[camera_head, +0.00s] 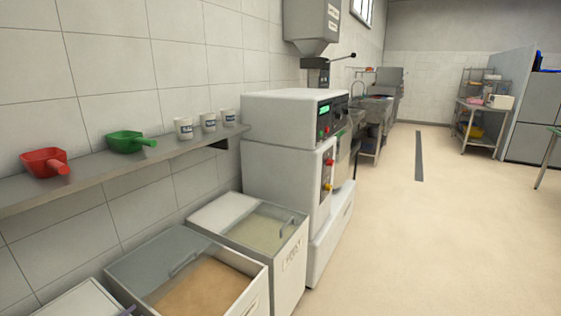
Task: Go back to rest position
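Neither of my grippers shows in the head view, and I see no arm of mine with certainty. The task line names no object. The view looks along a tiled wall with a shelf, bins and a white machine. What my grippers hold, if anything, is hidden from this view.
A wall shelf (100,181) bears a red scoop (44,162), a green scoop (126,141) and three white cups (208,122). Below are ingredient bins (258,268) beside a white machine (276,160). The beige floor (430,230) to the right is clear. A metal rack (480,115) stands far back.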

